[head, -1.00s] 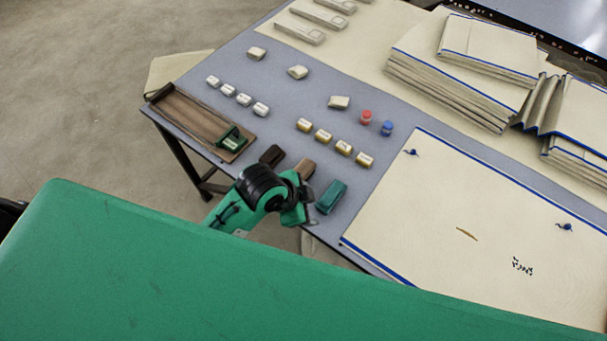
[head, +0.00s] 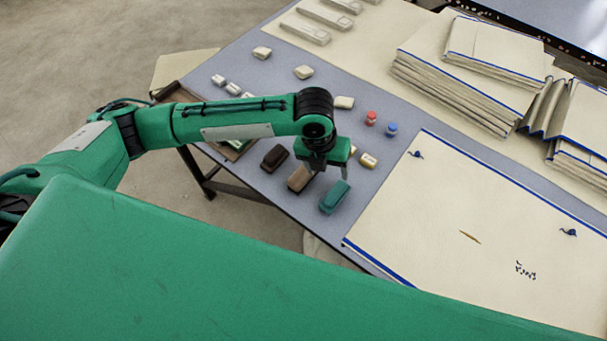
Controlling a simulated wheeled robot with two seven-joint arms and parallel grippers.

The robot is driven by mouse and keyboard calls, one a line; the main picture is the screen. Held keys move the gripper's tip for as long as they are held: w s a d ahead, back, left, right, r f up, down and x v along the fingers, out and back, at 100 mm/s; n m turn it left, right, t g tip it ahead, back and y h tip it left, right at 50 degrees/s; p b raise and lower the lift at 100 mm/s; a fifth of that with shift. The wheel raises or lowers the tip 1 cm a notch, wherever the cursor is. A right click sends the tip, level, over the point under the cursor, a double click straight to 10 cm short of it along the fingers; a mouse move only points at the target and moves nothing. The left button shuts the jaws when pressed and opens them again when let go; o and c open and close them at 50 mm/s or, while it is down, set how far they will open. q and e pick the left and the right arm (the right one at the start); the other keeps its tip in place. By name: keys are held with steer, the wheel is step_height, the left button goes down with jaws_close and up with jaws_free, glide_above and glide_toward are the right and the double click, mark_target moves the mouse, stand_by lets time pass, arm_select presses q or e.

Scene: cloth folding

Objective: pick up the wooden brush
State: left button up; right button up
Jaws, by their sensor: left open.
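The wooden brush looks to be the small light-brown block (head: 298,180) near the table's front edge, between a dark brown block (head: 274,158) and a teal block (head: 335,197). My left gripper (head: 325,173) points down with its jaws open, over the gap between the light-brown and teal blocks. One finger shows at the right end of the light-brown block and partly covers it; I cannot tell whether they touch. The other finger is above the teal block. My right gripper is not in view.
Small white and tan blocks, a red jar (head: 371,118) and a blue jar (head: 391,129) stand behind the gripper. A large cream cloth with blue edges (head: 470,200) lies to the right, with folded cloth stacks (head: 450,85) behind. My left arm hides much of the wooden tray.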

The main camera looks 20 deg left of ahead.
arm_select(q)
steer(key=w+a+r+m+y, duration=0.2)
steer(key=w+a+m, duration=0.15)
steer(key=a, duration=0.35)
glide_above(303, 172)
steer(key=shift+m+g, duration=0.25)
steer(key=shift+g, duration=0.05)
step_height(303, 172, down, 7)
steer(key=shift+a+f+p, duration=0.15)
steer(key=shift+f+p, duration=0.05)
steer(key=shift+p, duration=0.1)
steer(key=shift+f, duration=0.9)
steer(key=f+p, duration=0.1)
steer(key=f, duration=0.3)
steer(key=shift+d+f, duration=0.15)
steer(key=shift+d, duration=0.05)
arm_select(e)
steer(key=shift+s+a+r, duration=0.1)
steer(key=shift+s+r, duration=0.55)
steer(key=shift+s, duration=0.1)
arm_select(q)
steer(key=shift+c, duration=0.3)
steer(key=c, duration=1.1)
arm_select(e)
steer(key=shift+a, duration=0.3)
